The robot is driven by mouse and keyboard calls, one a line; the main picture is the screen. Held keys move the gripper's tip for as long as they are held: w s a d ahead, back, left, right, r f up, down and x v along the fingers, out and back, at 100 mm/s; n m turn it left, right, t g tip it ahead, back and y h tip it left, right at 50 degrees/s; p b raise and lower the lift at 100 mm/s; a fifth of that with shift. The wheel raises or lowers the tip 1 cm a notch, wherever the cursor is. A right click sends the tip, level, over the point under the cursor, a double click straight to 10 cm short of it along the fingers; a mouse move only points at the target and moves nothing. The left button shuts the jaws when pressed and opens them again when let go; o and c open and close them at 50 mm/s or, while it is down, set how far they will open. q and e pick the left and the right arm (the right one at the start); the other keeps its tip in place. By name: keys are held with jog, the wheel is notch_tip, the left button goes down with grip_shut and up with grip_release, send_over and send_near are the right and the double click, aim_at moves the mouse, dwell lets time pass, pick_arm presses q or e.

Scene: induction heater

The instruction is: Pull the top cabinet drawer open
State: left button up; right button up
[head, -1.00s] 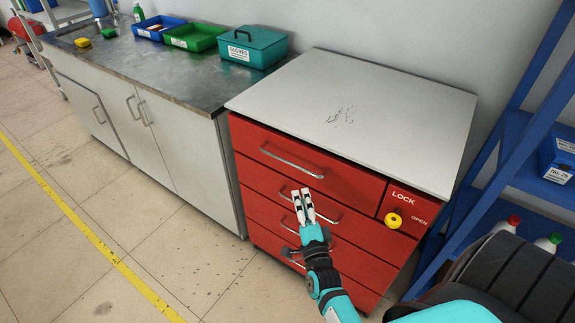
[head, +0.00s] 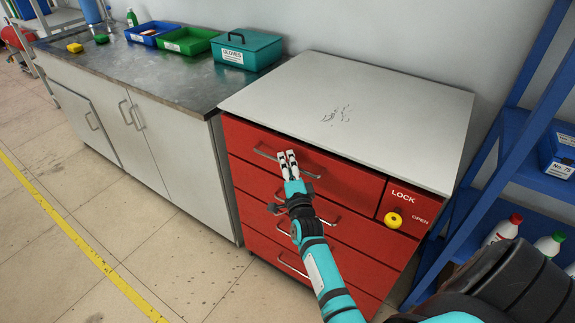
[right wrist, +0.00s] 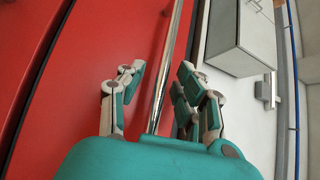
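The red cabinet's top drawer (head: 340,176) is shut, its front flush with the other drawers. Its metal bar handle (head: 262,154) runs across the front. My right gripper (head: 287,153) is at this handle, in front of the drawer. In the right wrist view the handle (right wrist: 168,60) passes between the fingers of the gripper (right wrist: 158,88), with a gap on each side, so the gripper is open and not clamped. In the head view the fingers hide part of the handle. My left gripper is not in view.
A yellow lock knob (head: 394,219) sits right of the top drawer, by the LOCK and OPEN labels. More drawers with handles lie below. A blue shelf rack (head: 500,170) stands close on the right; floor is free in front.

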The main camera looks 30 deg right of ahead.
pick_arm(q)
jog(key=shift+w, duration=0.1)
pick_arm(e)
jog(key=shift+c, duration=0.3)
grip_shut()
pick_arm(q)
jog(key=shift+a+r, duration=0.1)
pick_arm(e)
jog(key=shift+s+a+f, duration=0.1)
jog(key=shift+s+f, duration=0.05)
jog(key=shift+f, duration=0.05)
